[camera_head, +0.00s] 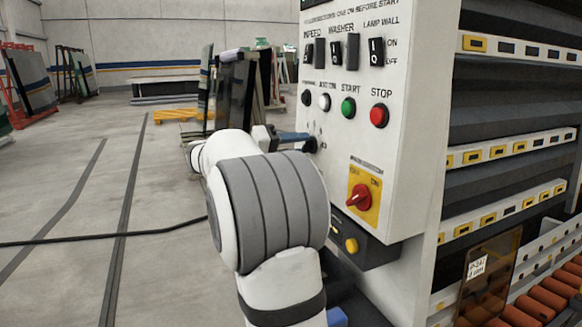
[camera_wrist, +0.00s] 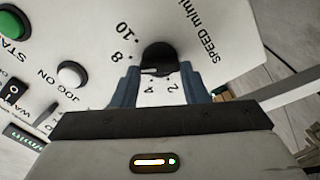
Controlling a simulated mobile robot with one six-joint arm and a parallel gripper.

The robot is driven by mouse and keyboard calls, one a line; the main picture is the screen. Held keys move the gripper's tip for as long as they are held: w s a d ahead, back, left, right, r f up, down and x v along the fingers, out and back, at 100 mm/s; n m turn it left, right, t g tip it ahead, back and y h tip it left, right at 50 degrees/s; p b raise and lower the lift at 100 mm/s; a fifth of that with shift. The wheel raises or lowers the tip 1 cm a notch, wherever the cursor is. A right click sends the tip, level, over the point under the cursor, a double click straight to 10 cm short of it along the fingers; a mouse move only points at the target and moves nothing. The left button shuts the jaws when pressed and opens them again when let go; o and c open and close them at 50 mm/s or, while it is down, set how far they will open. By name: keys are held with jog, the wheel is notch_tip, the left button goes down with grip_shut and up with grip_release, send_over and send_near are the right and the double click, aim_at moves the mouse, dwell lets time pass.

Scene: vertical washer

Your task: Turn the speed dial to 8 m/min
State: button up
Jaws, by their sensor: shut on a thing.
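The speed dial is a black round knob (camera_wrist: 160,55) on the white control panel. Its printed scale shows 10, 8, 4 and 2 around it, with "SPEED m/min" lettering on the right in the wrist view. My gripper (camera_wrist: 160,76) has its two blue fingers on either side of the knob, shut on it. A small pale mark shows at the knob's lower left edge; I cannot tell for sure which number it points to. In the head view my gripper (camera_head: 303,139) is at the panel's left edge, and the knob is mostly hidden there.
The control panel (camera_head: 408,150) carries a green start button (camera_head: 348,108), a red stop button (camera_head: 379,115), rocker switches above and a red rotary switch (camera_head: 358,196) on a yellow plate below. Orange rollers (camera_head: 540,300) lie at the lower right. The floor to the left is open.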

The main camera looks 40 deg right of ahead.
jog(key=shift+m+b, duration=0.8)
jog(key=shift+b, duration=0.25)
jog(key=shift+r, duration=0.15)
jog(key=o, duration=1)
jog(key=shift+d, duration=0.1)
jog(key=v, duration=0.8)
jog(key=shift+d+p, duration=0.1)
jog(key=shift+p, duration=0.3)
